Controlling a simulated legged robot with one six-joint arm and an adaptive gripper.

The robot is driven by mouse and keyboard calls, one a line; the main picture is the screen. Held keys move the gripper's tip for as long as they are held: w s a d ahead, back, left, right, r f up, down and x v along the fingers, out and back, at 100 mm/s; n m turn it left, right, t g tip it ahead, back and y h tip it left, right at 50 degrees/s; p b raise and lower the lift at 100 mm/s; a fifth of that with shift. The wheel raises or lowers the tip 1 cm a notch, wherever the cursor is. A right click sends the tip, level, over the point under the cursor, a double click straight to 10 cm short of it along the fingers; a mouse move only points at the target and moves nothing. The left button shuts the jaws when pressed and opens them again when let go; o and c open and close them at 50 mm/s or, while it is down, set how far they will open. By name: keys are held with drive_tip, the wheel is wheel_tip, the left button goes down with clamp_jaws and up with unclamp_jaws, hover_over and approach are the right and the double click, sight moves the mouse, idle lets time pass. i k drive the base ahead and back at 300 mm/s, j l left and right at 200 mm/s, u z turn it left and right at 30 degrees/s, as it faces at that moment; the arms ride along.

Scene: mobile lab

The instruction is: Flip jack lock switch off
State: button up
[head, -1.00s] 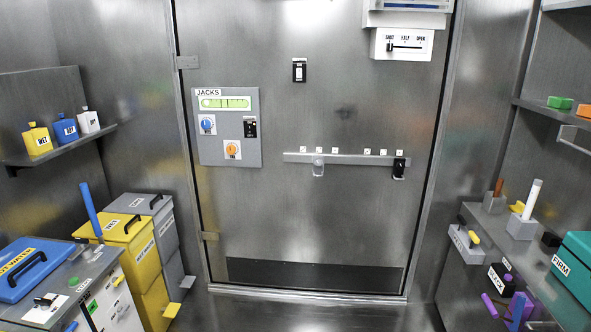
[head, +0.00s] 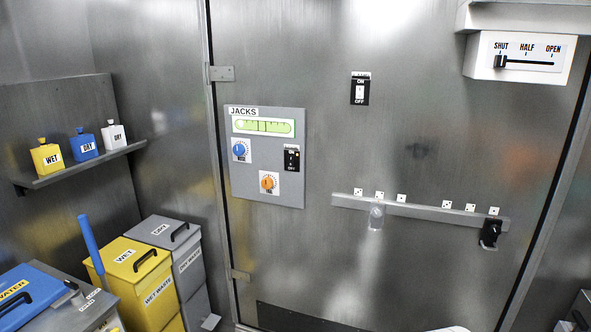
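In the head view, the grey JACKS panel (head: 238,185) is mounted on the metal door ahead, left of centre. A small black switch with ON and OFF marks (head: 291,160) sits at the panel's right side. Which way it is flipped is too small to tell. A green level gauge (head: 264,127) runs across the top of the panel. A blue knob (head: 239,150) is left of the switch, and an orange knob (head: 268,183) is below it. My gripper is not in view.
Another ON/OFF switch (head: 360,89) is higher on the door. A rail (head: 420,211) with a black piece (head: 491,232) is at right. A white SHUT/HALF/OPEN slider box (head: 521,57) is upper right. Yellow (head: 160,284) and grey (head: 189,263) bins stand left.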

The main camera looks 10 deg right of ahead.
sight(291, 159)
drive_tip(key=i+l+u, duration=0.1)
drive_tip(key=i, duration=0.4)
drive_tip(key=i+l+u, duration=0.1)
drive_tip(key=i, duration=0.35)
drive_tip(key=i+l+u, duration=0.1)
drive_tip(key=i+l, duration=0.25)
drive_tip(key=i, duration=0.15)
